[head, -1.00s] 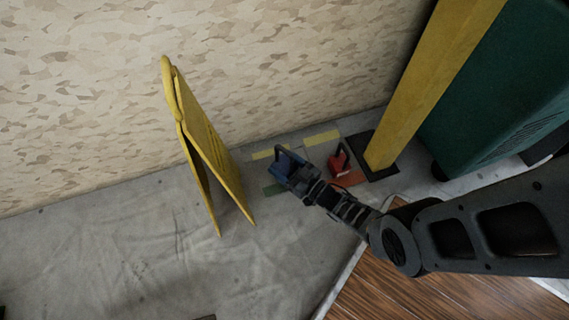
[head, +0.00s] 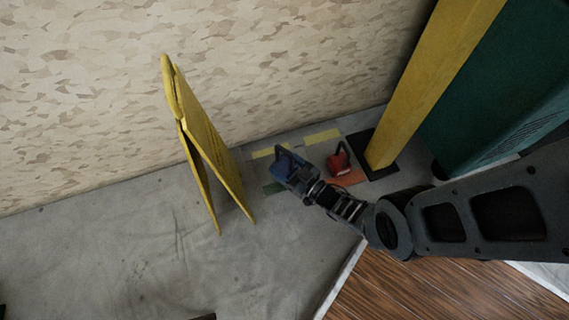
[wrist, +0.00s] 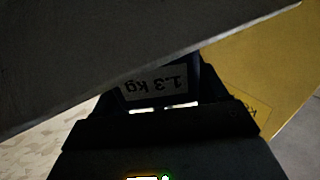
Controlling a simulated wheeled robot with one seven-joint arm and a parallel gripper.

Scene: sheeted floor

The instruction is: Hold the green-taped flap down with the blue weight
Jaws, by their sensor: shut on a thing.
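The blue weight (head: 287,166) is in my gripper (head: 303,183), which is shut on it. In the wrist view the weight's label (wrist: 160,84) reads "1.3 kg" upside down, and dark finger parts hide much of the weight. A green tape strip (head: 274,188) shows on the grey floor sheet just left of and below the weight in the head view. The weight covers part of that area, and I cannot tell whether it touches the sheet. The flap's edge is not clear.
A red weight (head: 338,161) sits on orange tape (head: 349,178) to the right. Yellow tape strips (head: 322,137) lie near the wall. A yellow folding sign (head: 212,150) stands close on the left. A yellow post (head: 428,80) and green cabinet (head: 500,85) bound the right.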

